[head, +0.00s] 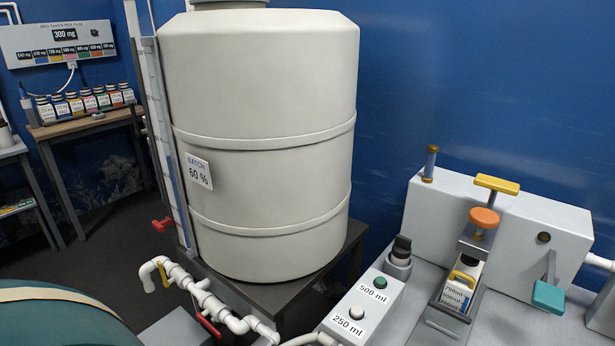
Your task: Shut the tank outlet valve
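A large cream tank (265,120) stands on a dark stand (345,250) in the middle of the head view, with a label reading "BATCH 60 %". White piping (205,297) runs low in front of it. A red lever (209,327) hangs slanted at the pipe near the bottom edge. A yellow lever (163,275) sits by the pipe's bent left end. A small red handle (162,224) is at the foot of the tank's level gauge (168,140). No label shows which of these is the tank outlet valve. Neither gripper is in view.
At right, a grey machine (420,215) holds a labelled bottle (460,286) under an orange knob. A button box (362,305) reads 500 ml and 250 ml. A rounded teal object (60,322) fills the lower left. Several small jars stand on a back-left bench (75,127).

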